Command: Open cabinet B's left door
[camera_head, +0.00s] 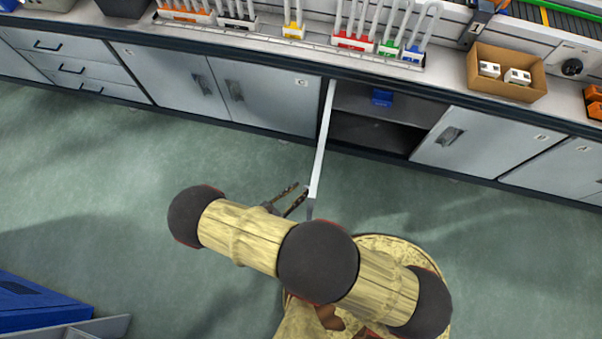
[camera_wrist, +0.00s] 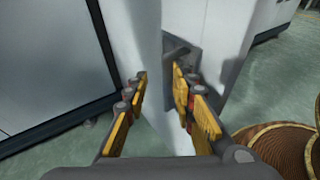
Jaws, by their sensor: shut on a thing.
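The left door (camera_head: 322,140) of the open cabinet stands swung far out from its front, at a wide angle, seen nearly edge-on in the head view. In the wrist view the pale door (camera_wrist: 140,30) fills the upper middle, with its dark grey handle plate (camera_wrist: 207,50) on the right. My gripper (camera_wrist: 160,88) is shut on the door at its handle side, its yellow fingers either side of the view's middle. I cannot tell whether the fingers hold the handle or the panel's edge. In the head view my gripper (camera_head: 292,199) is beside the door's free end.
The closed right door (camera_head: 480,140) is beside the dark opening, which holds a blue item (camera_head: 382,97). Closed cabinets (camera_head: 262,95) line the left. The counter bears coloured racks and a cardboard box (camera_head: 506,72). A blue object (camera_head: 35,305) is at lower left. Green floor (camera_head: 120,170) is clear.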

